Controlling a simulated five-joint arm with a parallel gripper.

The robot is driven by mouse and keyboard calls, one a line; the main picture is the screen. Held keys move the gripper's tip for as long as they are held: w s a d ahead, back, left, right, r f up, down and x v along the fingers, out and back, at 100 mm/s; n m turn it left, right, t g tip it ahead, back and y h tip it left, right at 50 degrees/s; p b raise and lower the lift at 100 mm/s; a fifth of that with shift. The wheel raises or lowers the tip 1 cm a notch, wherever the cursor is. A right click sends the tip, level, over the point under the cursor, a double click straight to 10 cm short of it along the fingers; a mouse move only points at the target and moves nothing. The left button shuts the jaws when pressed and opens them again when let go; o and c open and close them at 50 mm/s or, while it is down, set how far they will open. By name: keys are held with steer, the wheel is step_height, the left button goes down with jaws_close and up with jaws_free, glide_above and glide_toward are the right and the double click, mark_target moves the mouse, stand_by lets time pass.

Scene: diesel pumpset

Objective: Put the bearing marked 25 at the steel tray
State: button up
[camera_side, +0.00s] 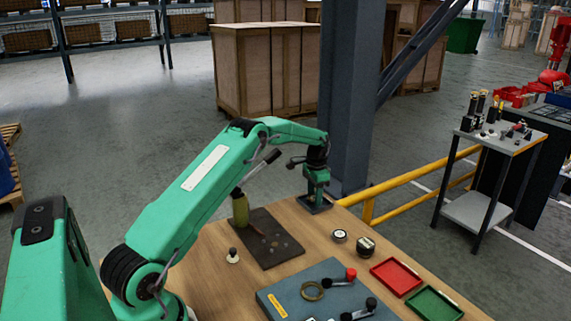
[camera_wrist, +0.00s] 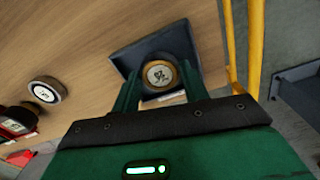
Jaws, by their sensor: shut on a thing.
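My gripper (camera_side: 316,190) is low over the dark grey steel tray (camera_side: 321,208) at the far end of the wooden table. In the wrist view my gripper (camera_wrist: 160,72) is shut on a round bearing (camera_wrist: 160,75) with a pale marked face, one finger on each side. The mark is too blurred to read surely. The bearing lies within the outline of the tray (camera_wrist: 133,56); I cannot tell whether it touches the tray floor. In the side view the gripper hides the bearing.
A red tray (camera_side: 397,277), a green tray (camera_side: 434,304) and a blue-grey plate (camera_side: 290,299) lie nearer. A yellow rail (camera_side: 410,182) runs beyond the table's edge.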

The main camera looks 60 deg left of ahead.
steer(key=shift+f, duration=0.35)
stand_by(0.3)
steer(key=o, duration=1.1)
steer(key=shift+r, duration=0.1)
steer(key=shift+r, duration=3.4)
